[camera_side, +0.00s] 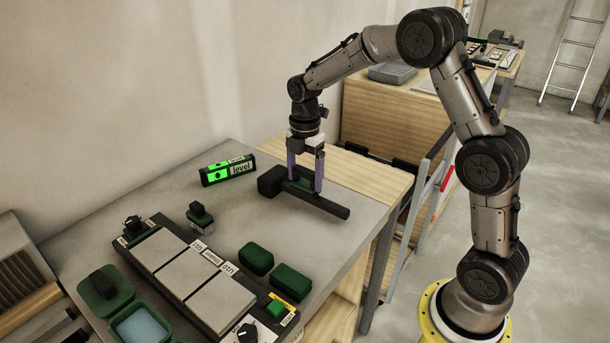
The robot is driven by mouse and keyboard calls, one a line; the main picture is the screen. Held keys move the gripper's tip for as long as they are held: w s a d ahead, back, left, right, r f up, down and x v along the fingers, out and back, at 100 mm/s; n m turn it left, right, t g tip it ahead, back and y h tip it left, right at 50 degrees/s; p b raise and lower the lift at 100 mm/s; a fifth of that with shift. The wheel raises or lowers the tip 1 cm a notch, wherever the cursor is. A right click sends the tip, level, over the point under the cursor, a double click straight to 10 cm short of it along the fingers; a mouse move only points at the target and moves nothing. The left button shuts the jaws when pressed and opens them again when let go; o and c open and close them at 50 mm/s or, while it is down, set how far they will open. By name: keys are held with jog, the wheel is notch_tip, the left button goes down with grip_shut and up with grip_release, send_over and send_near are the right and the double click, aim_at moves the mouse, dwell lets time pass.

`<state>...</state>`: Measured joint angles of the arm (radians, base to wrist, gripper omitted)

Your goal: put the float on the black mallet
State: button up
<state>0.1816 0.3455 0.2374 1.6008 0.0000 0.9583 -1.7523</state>
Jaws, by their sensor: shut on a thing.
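The black mallet (330,205) lies on the grey bench top, its blocky head at the left and its handle pointing to the lower right. My gripper (305,186) points down over the mallet, with its purple fingers shut on a small dark green and black thing, which looks like the float (302,186). The fingers partly hide the float. It is at the mallet, just behind or over the handle near the head. I cannot tell whether it touches the mallet.
A green-lit level (228,171) stands behind to the left. A small block with a black knob (200,216), two green blocks (257,260) and a panel of grey tiles (186,277) are nearer. Green containers (140,325) sit at the front left. The bench edge is right of the mallet.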

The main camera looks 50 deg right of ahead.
aim_at(305, 170)
jog(key=shift+f, duration=0.15)
jog(key=o, duration=1.5)
notch_tip(305, 170, up, 12)
jog(key=s+a+r+m+t, duration=0.25)
jog(key=s+r+m, duration=0.25)
jog(key=s, duration=0.3)
jog(key=s+a+f+m+t, duration=0.1)
jog(key=s+m, duration=0.3)
jog(key=s, duration=0.2)
jog(key=s+a+f+m+t, duration=0.1)
jog(key=s+a+f+m, duration=0.1)
jog(key=s+m, duration=0.2)
jog(key=s+a+f+m+t, duration=0.1)
jog(key=s+a+m, duration=0.1)
jog(key=s+m, duration=0.3)
jog(key=shift+s+a+f, duration=0.1)
jog(key=shift+s+a, duration=0.05)
jog(key=shift+s, duration=0.9)
jog(key=shift+s+a+f, duration=0.1)
jog(key=shift+s, duration=0.9)
